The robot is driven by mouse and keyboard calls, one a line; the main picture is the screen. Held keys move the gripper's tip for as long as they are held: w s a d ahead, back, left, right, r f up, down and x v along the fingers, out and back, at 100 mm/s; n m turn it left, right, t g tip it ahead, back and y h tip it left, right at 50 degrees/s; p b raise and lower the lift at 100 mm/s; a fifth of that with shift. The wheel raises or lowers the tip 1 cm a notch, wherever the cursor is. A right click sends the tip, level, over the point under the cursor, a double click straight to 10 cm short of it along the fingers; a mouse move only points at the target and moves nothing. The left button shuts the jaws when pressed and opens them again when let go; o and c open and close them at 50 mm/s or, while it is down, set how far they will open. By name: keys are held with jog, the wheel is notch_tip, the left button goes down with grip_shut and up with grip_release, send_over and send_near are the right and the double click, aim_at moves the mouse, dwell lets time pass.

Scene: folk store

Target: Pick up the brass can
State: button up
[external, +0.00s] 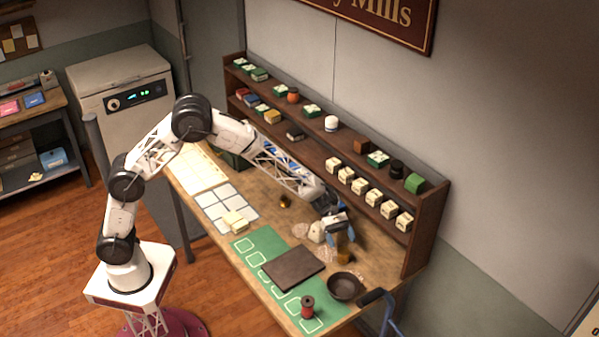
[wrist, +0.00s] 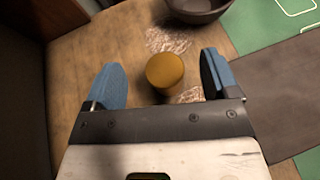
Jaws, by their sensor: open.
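The brass can (wrist: 165,72) stands upright on the wooden table in the wrist view, seen from above between my two blue fingers. My gripper (wrist: 162,82) is open, with one finger on each side of the can and a visible gap to both. In the external view the can (external: 345,257) shows as a small brown-gold shape just below my gripper (external: 339,240), close to the shelf's right end. How far the fingertips reach down beside the can is hard to tell.
A dark bowl (external: 345,287) stands near the can; it also shows in the wrist view (wrist: 198,8). A dark flat slab (external: 293,266) lies on the green mat (external: 243,246). A pale sack (external: 316,232) sits left of my gripper. A wooden shelf (external: 424,228) rises behind.

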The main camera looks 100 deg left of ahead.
aim_at(344, 251)
jog(key=shift+f, duration=0.1)
jog(key=shift+f, duration=0.25)
notch_tip(344, 251, down, 3)
jog(key=shift+r, duration=0.1)
jog(key=shift+w+d+f, duration=0.25)
jog(key=shift+w+d, duration=0.05)
jog(key=shift+d, duration=0.25)
jog(key=shift+x, duration=0.8)
jog(key=shift+c, duration=0.5)
jog(key=c, duration=0.9)
